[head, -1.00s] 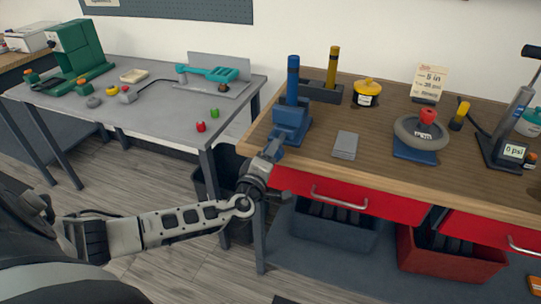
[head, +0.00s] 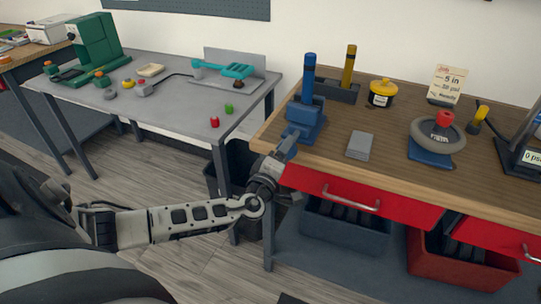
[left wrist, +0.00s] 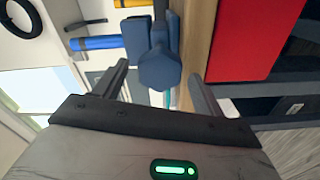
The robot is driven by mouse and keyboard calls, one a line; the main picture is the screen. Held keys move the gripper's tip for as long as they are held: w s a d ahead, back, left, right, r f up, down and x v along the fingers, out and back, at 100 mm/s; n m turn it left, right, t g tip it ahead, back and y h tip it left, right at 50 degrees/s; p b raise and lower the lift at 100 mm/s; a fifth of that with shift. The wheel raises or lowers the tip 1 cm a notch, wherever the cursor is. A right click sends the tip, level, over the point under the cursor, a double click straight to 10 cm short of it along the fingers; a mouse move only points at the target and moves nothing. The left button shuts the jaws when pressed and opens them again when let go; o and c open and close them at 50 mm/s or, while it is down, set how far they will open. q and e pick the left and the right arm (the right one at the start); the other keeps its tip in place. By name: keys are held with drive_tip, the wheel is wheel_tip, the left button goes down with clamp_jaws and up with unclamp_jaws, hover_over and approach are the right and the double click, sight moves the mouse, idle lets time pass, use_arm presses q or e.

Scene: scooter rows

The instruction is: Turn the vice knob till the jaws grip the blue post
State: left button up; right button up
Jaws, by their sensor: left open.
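The blue post (head: 309,72) stands upright in the blue vice (head: 307,117) at the left front corner of the wooden workbench. In the left wrist view the blue post (left wrist: 95,43) lies sideways beside the vice jaws. The vice knob (left wrist: 160,70) is a dark blue faceted knob facing that camera. My left gripper (head: 285,150) is at the bench's front edge, just in front of the vice. In the wrist view its open fingers (left wrist: 160,88) stand on either side of the knob, with visible gaps. I cannot tell whether the jaws touch the post. My right gripper is out of view.
A grey block (head: 361,145) and a wheel on a blue stand (head: 432,152) lie right of the vice. A yellow post (head: 350,65) stands in a dark holder behind. A grey table (head: 190,112) stands to the left.

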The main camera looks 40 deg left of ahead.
use_arm(q)
drive_tip(key=v, duration=1.5)
drive_tip(key=shift+d, duration=0.1)
drive_tip(key=s+d+f+n+g+h, duration=0.15)
drive_tip(key=f+n, duration=0.25)
drive_tip(key=n, duration=0.4)
drive_tip(key=s+d+f+n+g, duration=0.2)
drive_tip(key=d+f+n+g, duration=0.15)
drive_tip(key=n, duration=0.55)
drive_tip(key=s+d+f+n+g+h, duration=0.1)
drive_tip(key=s+d+f+n+g, duration=0.1)
drive_tip(key=f+n, duration=0.45)
drive_tip(key=s+d+n+h, duration=0.1)
drive_tip(key=d+n, duration=0.3)
drive_tip(key=n, duration=1)
drive_tip(key=s+d+n+h, duration=0.2)
drive_tip(key=d+n+h, duration=0.1)
drive_tip(key=n, duration=1.1)
drive_tip(key=shift+s+d+n+g, duration=0.3)
drive_tip(key=shift+d+n, duration=0.05)
drive_tip(key=shift+d, duration=0.15)
